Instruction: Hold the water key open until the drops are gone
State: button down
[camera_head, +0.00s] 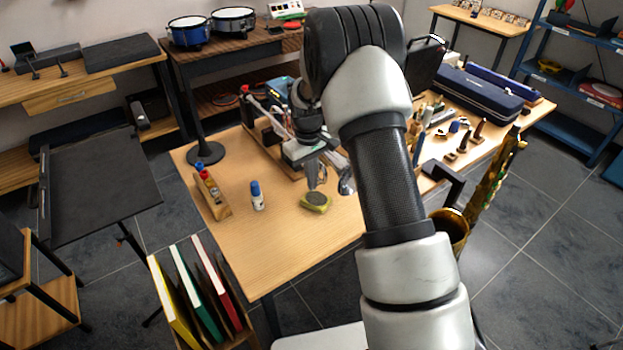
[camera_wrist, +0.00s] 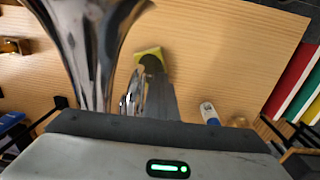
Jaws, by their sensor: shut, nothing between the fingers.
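My gripper (camera_head: 317,182) points down over the front part of the wooden table, above a yellow dish or pad with a dark top (camera_head: 316,201). Its grey fingers (camera_wrist: 157,85) look closed, with nothing held between them. A shiny silver instrument (camera_wrist: 95,45) with a flaring end fills the left of the wrist view, close beside the fingers. Part of it shows right of my gripper in the head view (camera_head: 347,183). Smaller bright metal parts (camera_wrist: 131,98) lie against the fingers' left side; I cannot tell whether they touch. I cannot make out the water key or any drops.
A small blue-capped bottle (camera_head: 257,196) and a wooden rack with coloured caps (camera_head: 211,192) stand left on the table (camera_head: 285,240). A black round-based stand (camera_head: 205,153) is behind them. A brass saxophone (camera_head: 452,230) stands at the right. The table's front left is clear.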

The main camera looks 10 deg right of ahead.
jog(key=shift+w+d+r, duration=0.3)
jog(key=shift+d+r, duration=0.05)
jog(key=shift+d, duration=0.3)
notch_tip(320, 180, up, 8)
jog(key=p, duration=0.4)
jog(key=shift+s+a+p, duration=0.2)
jog(key=shift+a+p, duration=0.15)
jog(key=shift+p, duration=0.05)
jog(key=shift+f, duration=0.1)
